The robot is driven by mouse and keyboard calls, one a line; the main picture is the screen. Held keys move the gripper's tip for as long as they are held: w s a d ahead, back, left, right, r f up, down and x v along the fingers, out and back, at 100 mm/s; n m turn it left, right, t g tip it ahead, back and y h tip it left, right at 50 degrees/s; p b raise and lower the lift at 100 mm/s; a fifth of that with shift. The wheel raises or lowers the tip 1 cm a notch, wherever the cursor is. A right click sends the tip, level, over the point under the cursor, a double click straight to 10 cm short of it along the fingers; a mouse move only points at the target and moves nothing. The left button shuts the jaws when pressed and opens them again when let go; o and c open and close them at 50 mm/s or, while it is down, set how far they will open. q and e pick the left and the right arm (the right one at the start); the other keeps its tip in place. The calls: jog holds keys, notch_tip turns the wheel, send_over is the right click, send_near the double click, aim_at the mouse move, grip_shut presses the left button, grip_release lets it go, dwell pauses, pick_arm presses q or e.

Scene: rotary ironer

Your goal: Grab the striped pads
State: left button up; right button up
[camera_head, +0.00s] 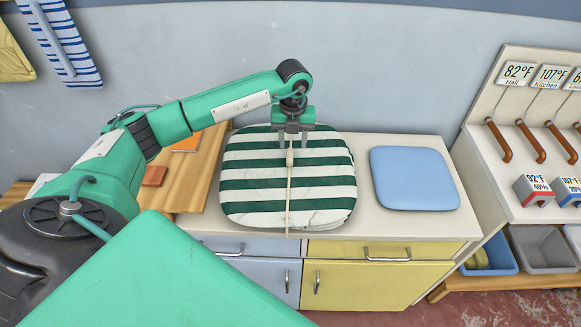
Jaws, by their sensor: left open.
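The striped pads (250,185), green and white, lie as a flat stack on the white cabinet top. A pale cord or strap runs over their middle and hangs at the front edge. My left gripper (293,143) points down over the back middle of the stack, its fingers open on either side of the raised part of the cord. Whether the fingertips touch the pads I cannot tell. My right gripper is not in view.
A blue pad (414,178) lies right of the striped stack. A wooden board (200,172) with orange pieces is at the left. A panel with levers and temperature signs (517,75) stands at the right, with bins (544,248) below. The cabinet (378,283) has drawers and doors.

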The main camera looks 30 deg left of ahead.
aim_at(290, 153)
pick_arm(q)
jog(key=shift+s+a+f+p, duration=0.15)
jog(key=shift+s+f+p, duration=0.1)
jog(key=shift+f+p, duration=0.45)
notch_tip(290, 153, down, 2)
jog(key=shift+s+a+f+p, duration=0.1)
jog(key=shift+f+p, duration=0.15)
jog(key=shift+p, duration=0.2)
jog(key=shift+f, duration=0.65)
grip_shut()
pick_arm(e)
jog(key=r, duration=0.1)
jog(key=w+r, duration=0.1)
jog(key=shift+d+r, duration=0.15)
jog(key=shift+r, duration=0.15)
pick_arm(q)
jog(key=shift+r, duration=0.15)
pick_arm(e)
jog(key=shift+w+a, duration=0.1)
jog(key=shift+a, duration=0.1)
